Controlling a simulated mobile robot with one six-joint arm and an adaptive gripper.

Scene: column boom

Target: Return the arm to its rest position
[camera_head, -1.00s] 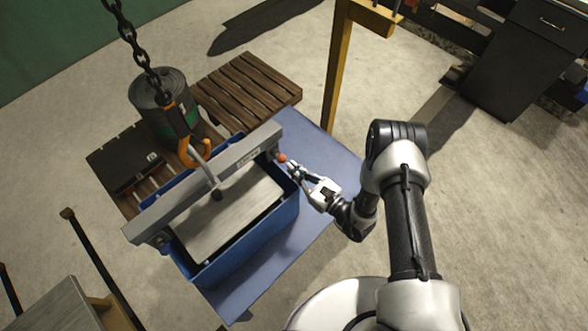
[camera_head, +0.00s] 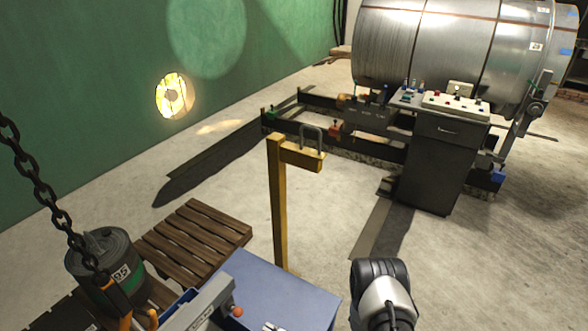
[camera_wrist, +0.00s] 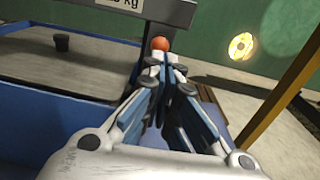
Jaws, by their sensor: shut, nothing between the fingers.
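My gripper (camera_wrist: 164,64) shows in the wrist view with its fingers shut and nothing held between them. Its tips point toward an orange ball knob (camera_wrist: 160,44) at the end of a grey beam (camera_wrist: 110,9). The knob appears just beyond the tips; I cannot tell the exact gap. In the head view, the orange knob (camera_head: 236,311) is at the bottom. Only a small part of my gripper shows to its right at the lower edge. My arm's dark and silver joint (camera_head: 381,290) stands further right. Most of the arm is out of frame.
A blue table (camera_head: 280,290) lies below, with a yellow post (camera_head: 277,205) behind it. A chain (camera_head: 45,185), a grey drum (camera_head: 105,262) and a wooden pallet (camera_head: 195,238) are at left. A control cabinet (camera_head: 435,160) and metal tank (camera_head: 450,50) stand behind. Open floor lies between.

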